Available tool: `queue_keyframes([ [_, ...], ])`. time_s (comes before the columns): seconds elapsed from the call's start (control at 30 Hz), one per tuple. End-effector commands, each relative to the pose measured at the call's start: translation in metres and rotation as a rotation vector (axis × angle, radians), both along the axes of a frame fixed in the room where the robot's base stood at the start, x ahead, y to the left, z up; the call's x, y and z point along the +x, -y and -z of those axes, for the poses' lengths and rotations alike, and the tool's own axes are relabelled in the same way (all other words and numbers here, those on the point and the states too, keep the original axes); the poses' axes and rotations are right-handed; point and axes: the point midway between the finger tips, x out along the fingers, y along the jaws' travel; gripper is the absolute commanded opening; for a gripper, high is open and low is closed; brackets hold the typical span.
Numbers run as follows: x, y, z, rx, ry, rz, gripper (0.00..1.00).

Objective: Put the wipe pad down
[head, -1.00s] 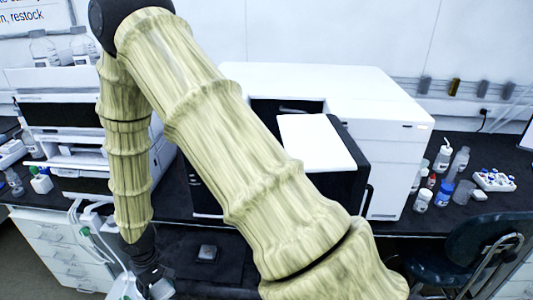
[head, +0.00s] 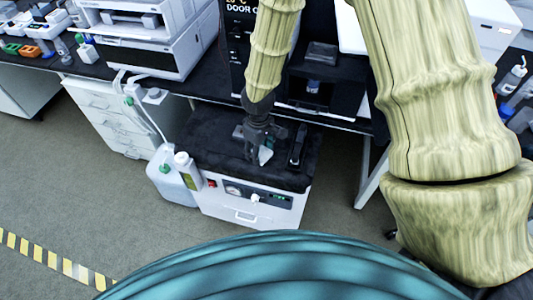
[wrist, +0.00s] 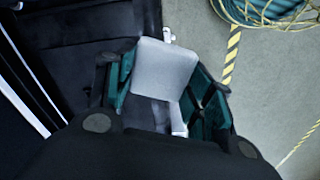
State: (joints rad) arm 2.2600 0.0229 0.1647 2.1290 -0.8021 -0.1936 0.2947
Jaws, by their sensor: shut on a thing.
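The wipe pad is a pale grey-white square (wrist: 162,68), held between the two fingers of my gripper (wrist: 165,95) in the wrist view. In the head view my gripper (head: 260,142) is over the dark top of a low white cabinet unit (head: 248,209), with the pale pad (head: 265,155) showing at its tips. The gripper is shut on the pad. Whether the pad touches the dark top below it I cannot tell.
A black oblong item (head: 298,147) lies on the unit's top, right of my gripper. A large jug (head: 172,178) and a smaller bottle (head: 187,169) stand left of the unit. A black bench (head: 180,84) runs behind. Open floor (head: 90,190) lies at the left.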

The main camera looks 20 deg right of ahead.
Motion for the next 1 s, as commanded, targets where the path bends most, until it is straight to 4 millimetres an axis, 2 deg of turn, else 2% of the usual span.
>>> queue_keyframes([
  [1.0, -0.037, -0.059, 0.046, -0.001, 0.007, -1.655, 0.18],
])
